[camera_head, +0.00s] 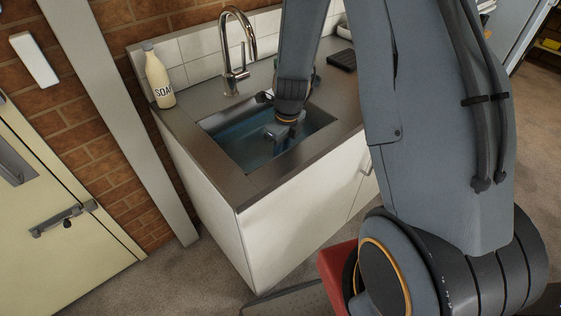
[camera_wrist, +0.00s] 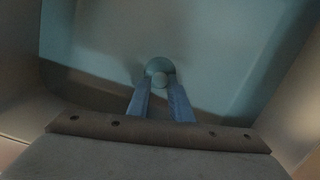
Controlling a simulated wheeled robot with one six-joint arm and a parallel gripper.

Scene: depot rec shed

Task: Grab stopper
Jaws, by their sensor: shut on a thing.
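The stopper (camera_wrist: 160,79) is a small, pale grey-blue knob seen between my fingertips in the wrist view, in front of a darker round shape that may be the drain. My gripper (camera_wrist: 160,92) reaches down into the sink (camera_wrist: 225,50), and its two fingers are shut on the stopper. In the head view my gripper (camera_head: 277,132) shows low in the sink basin (camera_head: 240,150), which looks filled with bluish water. The stopper is hidden in the head view, and I cannot tell whether it is lifted clear of the bottom.
A chrome tap (camera_head: 240,55) stands behind the basin. A soap bottle (camera_head: 158,78) stands on the counter (camera_head: 195,113) at the left. A dark ribbed pad (camera_head: 343,60) lies at the back right. The basin walls surround my gripper closely.

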